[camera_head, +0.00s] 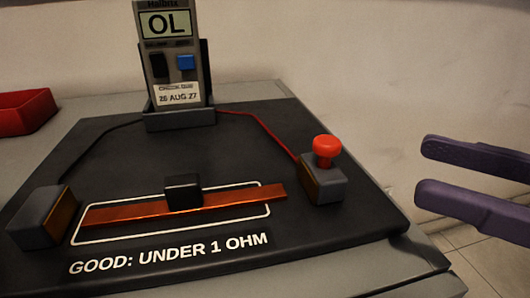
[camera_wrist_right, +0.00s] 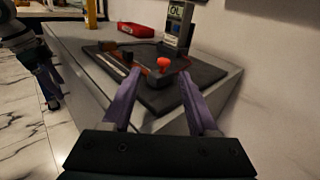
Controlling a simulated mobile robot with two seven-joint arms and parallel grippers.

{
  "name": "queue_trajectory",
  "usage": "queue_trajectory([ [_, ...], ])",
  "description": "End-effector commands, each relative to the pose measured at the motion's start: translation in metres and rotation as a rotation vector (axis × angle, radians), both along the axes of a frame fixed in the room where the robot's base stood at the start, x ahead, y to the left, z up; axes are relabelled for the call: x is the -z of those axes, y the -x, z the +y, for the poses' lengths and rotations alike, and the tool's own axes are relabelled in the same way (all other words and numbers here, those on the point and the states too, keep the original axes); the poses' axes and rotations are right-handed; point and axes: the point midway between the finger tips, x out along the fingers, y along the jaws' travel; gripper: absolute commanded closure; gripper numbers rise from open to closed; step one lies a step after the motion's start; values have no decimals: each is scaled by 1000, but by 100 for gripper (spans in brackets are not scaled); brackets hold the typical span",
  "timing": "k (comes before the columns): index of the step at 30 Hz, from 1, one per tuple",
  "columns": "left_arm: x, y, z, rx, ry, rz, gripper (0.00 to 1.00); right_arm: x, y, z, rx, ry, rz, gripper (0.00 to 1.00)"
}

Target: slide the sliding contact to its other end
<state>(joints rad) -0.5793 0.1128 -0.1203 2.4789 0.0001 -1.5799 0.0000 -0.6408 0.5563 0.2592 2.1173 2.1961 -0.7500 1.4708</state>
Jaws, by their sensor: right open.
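The sliding contact is a black block (camera_head: 183,192) on a copper bar (camera_head: 235,199), near the bar's middle. The bar lies slightly tilted across a white outline on the black board (camera_head: 120,160). A grey block with a copper face (camera_head: 42,216) stands left of the bar. Another block with a red knob (camera_head: 326,150) stands to the right. The meter (camera_head: 172,60) reads "OL". My right gripper (camera_head: 425,172) is open and empty, right of the board in the head view. In the right wrist view its fingers (camera_wrist_right: 158,105) point toward the board. My left gripper is not in the head view.
A red tray (camera_head: 25,110) stands at the far left on the grey table. A black lead and a red lead (camera_head: 262,124) run from the meter's stand to the end blocks. The wall is close behind the table. Space around my right gripper is clear.

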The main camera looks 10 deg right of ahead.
Motion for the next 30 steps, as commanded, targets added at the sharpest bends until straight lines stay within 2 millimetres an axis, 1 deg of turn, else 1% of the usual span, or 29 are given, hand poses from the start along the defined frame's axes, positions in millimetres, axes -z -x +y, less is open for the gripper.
queue_trajectory([
  [1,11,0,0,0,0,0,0,9,-2,-3,9,-20,13,41],
  [4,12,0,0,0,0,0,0,9,-4,-4,18,-42,25,41],
  [6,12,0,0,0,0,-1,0,7,-8,-1,20,-47,26,41],
  [8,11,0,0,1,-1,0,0,6,-13,4,18,-49,24,41],
  [15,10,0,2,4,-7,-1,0,4,-43,36,18,-46,20,41],
  [21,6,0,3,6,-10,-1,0,5,-62,57,20,-47,24,41],
  [25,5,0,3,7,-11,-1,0,5,-69,64,20,-45,23,41],
  [30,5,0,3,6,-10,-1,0,7,-71,67,20,-44,25,41],
])
